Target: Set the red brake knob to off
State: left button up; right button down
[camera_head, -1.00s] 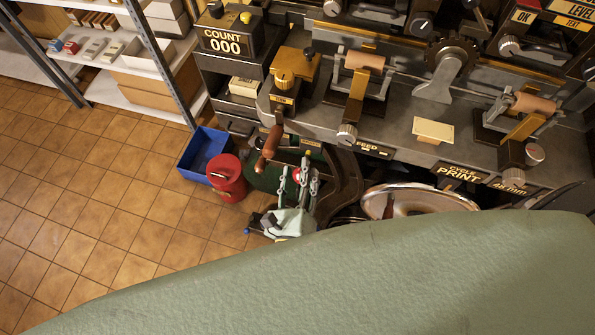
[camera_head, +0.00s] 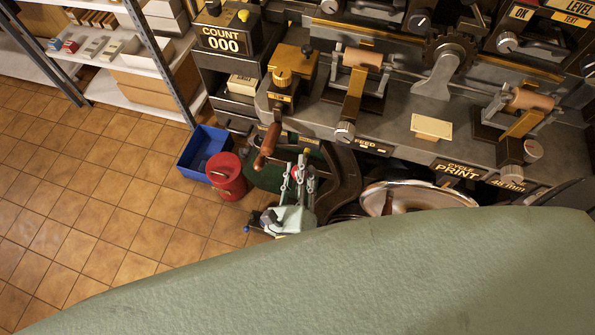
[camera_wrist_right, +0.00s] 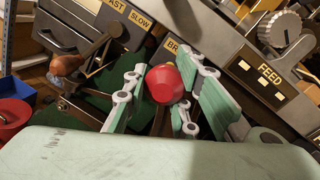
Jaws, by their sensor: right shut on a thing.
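The red brake knob (camera_wrist_right: 164,83) shows in the right wrist view as a round red ball, with a label starting "BR" (camera_wrist_right: 173,47) behind it. My right gripper (camera_wrist_right: 163,88) has its pale green fingers on both sides of the knob and is shut on it. In the head view my right gripper (camera_head: 300,172) is below the front edge of the press, beside the wooden-handled lever (camera_head: 268,146); the knob is hard to make out there. The knob's off mark cannot be read. My left gripper is not in view.
The wooden lever handle (camera_wrist_right: 66,64) and the FEED panel (camera_wrist_right: 267,82) flank the knob. A red can (camera_head: 227,178) and a blue bin (camera_head: 204,150) stand on the floor left of my gripper. A shiny round dish (camera_head: 420,198) is to its right.

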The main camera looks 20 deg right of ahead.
jog(key=b+x, duration=0.1)
jog(key=x, duration=0.2)
jog(key=shift+w+d+f, duration=0.1)
jog(key=shift+d+f, duration=0.05)
jog(key=shift+d, duration=0.05)
jog(key=c, duration=1.8)
grip_release()
jog(key=shift+w, duration=0.1)
jog(key=shift+o, duration=1.2)
jog(key=shift+w, duration=0.2)
jog(key=shift+s+a, duration=0.1)
jog(key=shift+s, duration=0.45)
jog(key=v, duration=1.1)
